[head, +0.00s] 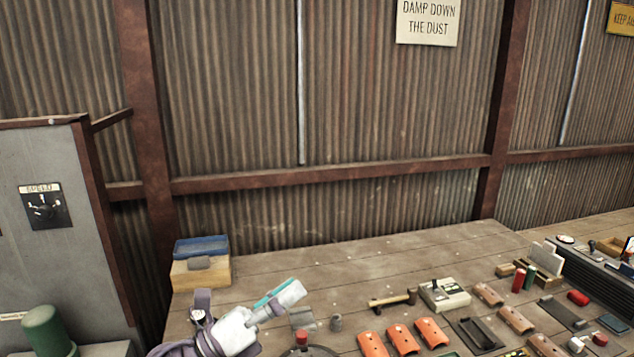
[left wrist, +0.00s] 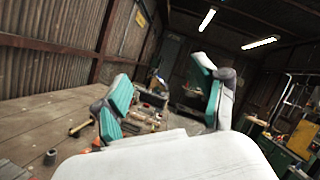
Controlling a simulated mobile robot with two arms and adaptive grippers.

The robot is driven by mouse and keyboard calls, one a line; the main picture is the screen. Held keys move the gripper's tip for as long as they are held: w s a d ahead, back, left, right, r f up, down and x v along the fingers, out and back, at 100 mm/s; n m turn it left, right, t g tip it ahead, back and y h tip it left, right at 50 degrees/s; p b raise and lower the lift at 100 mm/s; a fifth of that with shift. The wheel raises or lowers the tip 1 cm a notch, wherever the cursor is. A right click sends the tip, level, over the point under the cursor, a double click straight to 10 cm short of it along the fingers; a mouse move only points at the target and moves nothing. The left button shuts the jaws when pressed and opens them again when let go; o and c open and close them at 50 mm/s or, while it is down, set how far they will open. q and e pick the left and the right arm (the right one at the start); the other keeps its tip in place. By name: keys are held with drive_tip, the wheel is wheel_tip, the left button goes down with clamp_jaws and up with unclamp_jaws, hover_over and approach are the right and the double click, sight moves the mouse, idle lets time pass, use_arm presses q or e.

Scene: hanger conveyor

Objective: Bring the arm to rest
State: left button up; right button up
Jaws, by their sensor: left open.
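My left gripper (head: 279,293), white with teal pads, shows at the bottom of the head view, low over the near left part of the workbench (head: 310,261). Its grey and white arm comes in from the bottom left. In the left wrist view the two fingers of this gripper (left wrist: 163,92) stand wide apart. Nothing is between them but the view of the bench and room behind. My right gripper is in neither view.
A wooden block with a blue tray (head: 201,246) stands at the bench's back left. A grey cabinet (head: 45,245) stands left. The back middle of the bench is clear.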

use_arm(q)
drive_tip(key=a+f+n+t+y, duration=0.45)
drive_tip(key=n+y, duration=0.35)
drive_tip(key=n, duration=0.4)
drive_tip(key=a+f+n+t+y, duration=0.5)
drive_tip(key=n+y, duration=0.3)
drive_tip(key=n, duration=0.4)
drive_tip(key=s+a+f+n+g+y, duration=0.45)
drive_tip(key=a+f+n+g, duration=0.2)
drive_tip(key=f, duration=0.35)
drive_tip(key=s+f+n+g, duration=0.45)
drive_tip(key=s+f, duration=0.25)
drive_tip(key=s, duration=0.5)
drive_tip(key=s+f+n+g, duration=0.4)
drive_tip(key=s+f+g, duration=0.2)
drive_tip(key=s, duration=0.5)
wheel_tip(320, 180, down, 31)
drive_tip(key=s+g+b, duration=0.1)
drive_tip(key=b, duration=0.5)
drive_tip(key=s+a+f+g+b, duration=0.1)
drive_tip(key=s+a+f+b, duration=0.2)
drive_tip(key=s+f, duration=1.4)
wheel_tip(320, 180, down, 4)
drive_tip(key=shift+m+h+b, duration=0.35)
drive_tip(key=shift+m+b, duration=0.05)
drive_tip(key=shift+b, duration=0.1)
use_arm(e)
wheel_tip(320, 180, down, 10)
